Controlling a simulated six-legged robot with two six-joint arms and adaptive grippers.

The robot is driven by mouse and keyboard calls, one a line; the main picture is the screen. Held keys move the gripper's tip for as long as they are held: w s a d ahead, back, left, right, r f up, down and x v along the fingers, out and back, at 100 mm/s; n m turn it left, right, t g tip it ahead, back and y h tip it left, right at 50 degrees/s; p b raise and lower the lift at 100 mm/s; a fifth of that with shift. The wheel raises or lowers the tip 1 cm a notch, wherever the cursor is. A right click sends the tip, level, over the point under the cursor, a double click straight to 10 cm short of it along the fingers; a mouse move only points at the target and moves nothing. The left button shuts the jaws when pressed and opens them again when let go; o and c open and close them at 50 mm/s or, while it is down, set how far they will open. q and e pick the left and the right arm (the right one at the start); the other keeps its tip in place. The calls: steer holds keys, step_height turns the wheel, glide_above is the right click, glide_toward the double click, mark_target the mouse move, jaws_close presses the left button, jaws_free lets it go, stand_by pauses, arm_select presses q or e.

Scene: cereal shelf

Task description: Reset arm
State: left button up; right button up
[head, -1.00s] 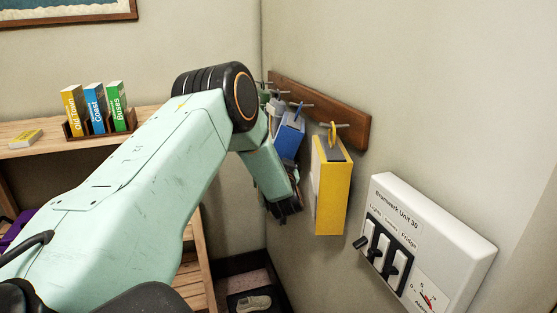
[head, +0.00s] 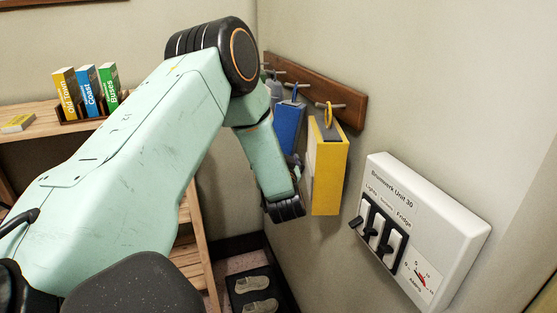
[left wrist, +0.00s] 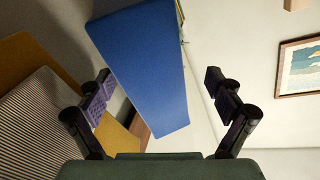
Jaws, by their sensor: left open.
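My left arm reaches in from the left in the head view. Its wrist hangs beside the blue and yellow hanging items, and the fingers are mostly hidden there. In the left wrist view my left gripper (left wrist: 162,98) is open, its two dark fingers spread wide. A blue box-like item (left wrist: 145,65) shows between and beyond them. I cannot tell whether a finger touches it. In the head view the blue item (head: 288,125) hangs on the wall rack, partly behind my arm. My right gripper is in neither view.
A yellow box-like item (head: 328,175) hangs from the wooden hook rail (head: 352,108), close to my wrist. A white switch panel (head: 455,235) is on the wall at right. A wooden shelf (head: 35,143) holds books at left. Shoes (head: 255,285) stand on the floor below.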

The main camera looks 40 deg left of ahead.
arm_select(q)
steer(key=v, duration=0.4)
steer(key=shift+a, duration=0.1)
steer(key=x, duration=0.6)
stand_by(0.4)
